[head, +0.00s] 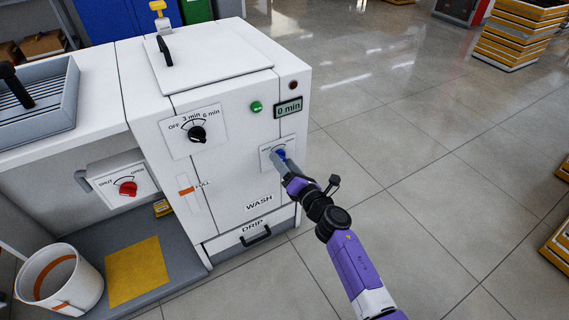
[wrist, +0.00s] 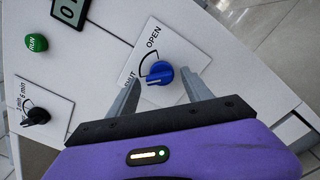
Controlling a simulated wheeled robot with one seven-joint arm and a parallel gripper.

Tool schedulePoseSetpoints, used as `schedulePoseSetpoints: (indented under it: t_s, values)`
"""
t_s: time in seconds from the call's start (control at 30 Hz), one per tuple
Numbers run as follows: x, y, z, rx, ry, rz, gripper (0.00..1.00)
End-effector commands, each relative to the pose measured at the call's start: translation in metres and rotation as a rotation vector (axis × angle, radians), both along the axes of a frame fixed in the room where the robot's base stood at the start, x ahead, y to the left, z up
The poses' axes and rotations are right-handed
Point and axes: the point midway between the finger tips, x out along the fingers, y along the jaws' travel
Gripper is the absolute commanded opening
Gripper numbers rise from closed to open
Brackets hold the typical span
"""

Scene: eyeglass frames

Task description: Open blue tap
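The blue tap (wrist: 160,73) is a round knob with a raised grip bar on a white plate (wrist: 153,42) marked OPEN, with a partly hidden second label. In the wrist view its bar points toward the partly hidden label, whose visible end reads "UT". My gripper (wrist: 163,88) is open, its two grey fingers on either side of the knob with gaps showing. Whether the tips touch the plate I cannot tell.
A green RUN button (head: 256,106) and a "0 min" display (head: 288,107) are above the tap. A black timer dial (head: 197,134) is to the left. A red tap (head: 128,188) and a white bucket (head: 60,280) stand further left. Open tiled floor lies to the right.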

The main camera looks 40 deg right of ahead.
Motion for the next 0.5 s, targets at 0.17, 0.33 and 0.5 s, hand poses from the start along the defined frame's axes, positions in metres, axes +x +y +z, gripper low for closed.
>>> schedulePoseSetpoints:
  t_s: [0.17,0.33,0.5]
  values:
    - [-0.0002,0.0001,0.0001,0.0,0.0,0.0,0.25]
    - [-0.0003,0.0,0.0001,0.001,0.0,0.0,0.0]
    - [-0.0002,0.0002,0.0004,0.012,-0.003,0.0,0.0]
